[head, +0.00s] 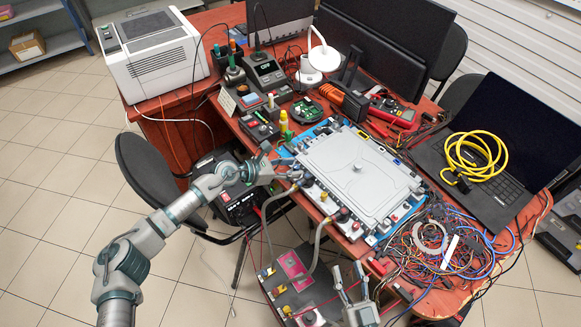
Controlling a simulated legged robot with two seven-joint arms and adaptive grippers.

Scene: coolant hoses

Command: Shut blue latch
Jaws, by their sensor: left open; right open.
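A flat light-grey case (357,172) lies on the red-brown table, with a row of connectors along its near edge. Grey hoses (319,240) run from these connectors down to a dark unit with a pink panel (293,266) below the table edge. The blue latch is too small to pick out for certain. My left gripper (286,167) is open at the left end of the case's near edge, close to the connectors; contact cannot be told. My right gripper (348,268) is open and empty, at the bottom, right of the dark unit.
Tangled wires (440,245) crowd the table right of the case. A laptop (508,150) carries a yellow cable coil (476,156). A white printer (152,55), a lamp (318,58) and instruments fill the back. A dark chair (150,180) stands left of the table.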

